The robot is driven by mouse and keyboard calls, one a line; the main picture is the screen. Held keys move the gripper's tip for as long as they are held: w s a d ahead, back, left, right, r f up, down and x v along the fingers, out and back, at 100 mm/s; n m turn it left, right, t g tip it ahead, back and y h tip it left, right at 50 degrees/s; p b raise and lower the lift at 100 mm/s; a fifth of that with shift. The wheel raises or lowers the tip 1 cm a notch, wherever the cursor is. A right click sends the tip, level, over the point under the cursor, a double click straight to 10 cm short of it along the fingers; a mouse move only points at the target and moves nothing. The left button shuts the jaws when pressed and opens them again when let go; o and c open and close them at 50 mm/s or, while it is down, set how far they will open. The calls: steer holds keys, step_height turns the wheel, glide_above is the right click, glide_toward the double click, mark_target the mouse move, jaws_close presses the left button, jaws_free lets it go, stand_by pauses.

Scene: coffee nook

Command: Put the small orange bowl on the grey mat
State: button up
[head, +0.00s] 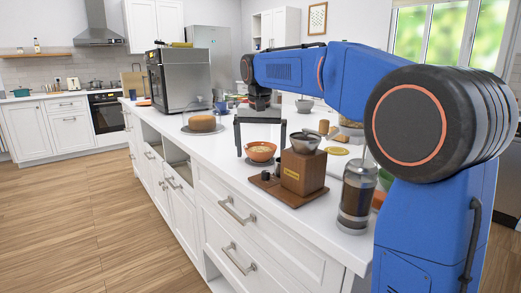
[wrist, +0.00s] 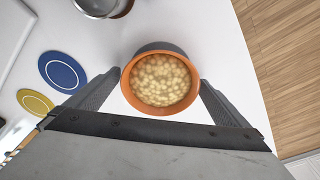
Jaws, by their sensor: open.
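My gripper (head: 261,153) is open and points down, with one finger on each side of the bowl. I cannot tell whether the fingers touch it. A flat grey round piece (head: 186,129) lies under a brown cake farther back on the counter; I cannot tell whether it is the grey mat.
A wooden grinder (head: 304,172) with a metal bowl stands on a brown tray (head: 289,198) close to the orange bowl. A glass press (head: 357,195) is nearer. A blue coaster (wrist: 62,72) and a yellow one (wrist: 35,102) lie left in the wrist view. The counter's front edge is near.

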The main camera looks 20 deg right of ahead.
step_height(320, 180, up, 12)
steer(key=s, duration=0.1)
steer(key=shift+s+a, duration=0.3)
steer(key=shift+a, duration=0.05)
stand_by(0.4)
